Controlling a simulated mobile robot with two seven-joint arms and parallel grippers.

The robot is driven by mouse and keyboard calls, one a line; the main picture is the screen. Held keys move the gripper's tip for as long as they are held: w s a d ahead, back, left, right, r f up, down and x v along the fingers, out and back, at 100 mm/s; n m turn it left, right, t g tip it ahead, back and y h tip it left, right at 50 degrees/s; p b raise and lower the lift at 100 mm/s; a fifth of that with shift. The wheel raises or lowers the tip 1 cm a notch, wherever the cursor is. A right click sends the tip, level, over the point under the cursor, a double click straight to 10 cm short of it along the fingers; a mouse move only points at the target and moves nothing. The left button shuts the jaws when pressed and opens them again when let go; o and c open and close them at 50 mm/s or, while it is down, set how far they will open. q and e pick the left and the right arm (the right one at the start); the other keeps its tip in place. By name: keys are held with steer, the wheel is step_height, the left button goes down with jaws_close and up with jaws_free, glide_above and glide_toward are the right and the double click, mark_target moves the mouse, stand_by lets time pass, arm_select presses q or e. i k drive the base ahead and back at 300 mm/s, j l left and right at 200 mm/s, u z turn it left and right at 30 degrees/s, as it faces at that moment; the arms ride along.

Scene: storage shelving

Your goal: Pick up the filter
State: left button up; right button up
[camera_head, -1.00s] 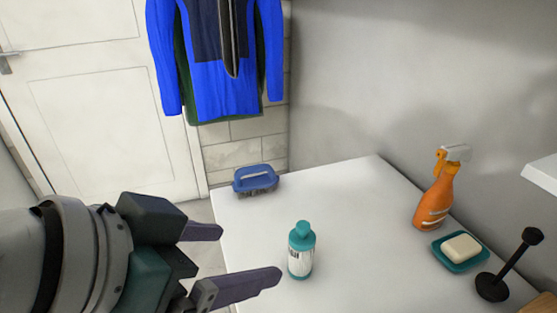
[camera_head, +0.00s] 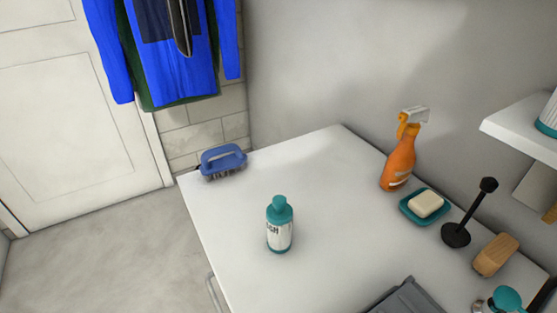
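I cannot make out anything that is surely the filter. A dark grey flat object (camera_head: 405,300) is cut off by the bottom edge of the head view, on the white top, and I cannot tell what it is. Neither of my grippers shows in the head view now.
On the white top (camera_head: 330,210) stand a teal-capped bottle (camera_head: 280,228), a blue brush (camera_head: 223,161), an orange spray bottle (camera_head: 399,162), soap in a teal dish (camera_head: 425,206), a black-handled tool (camera_head: 457,234) and a wooden brush (camera_head: 495,255). A white shelf (camera_head: 520,130) juts out at right.

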mark_target(280, 214)
steer(key=i+j+z, duration=0.2)
steer(key=j+z, duration=0.25)
steer(key=i+j+z, duration=0.1)
steer(key=j+z, duration=0.85)
steer(key=j, duration=0.2)
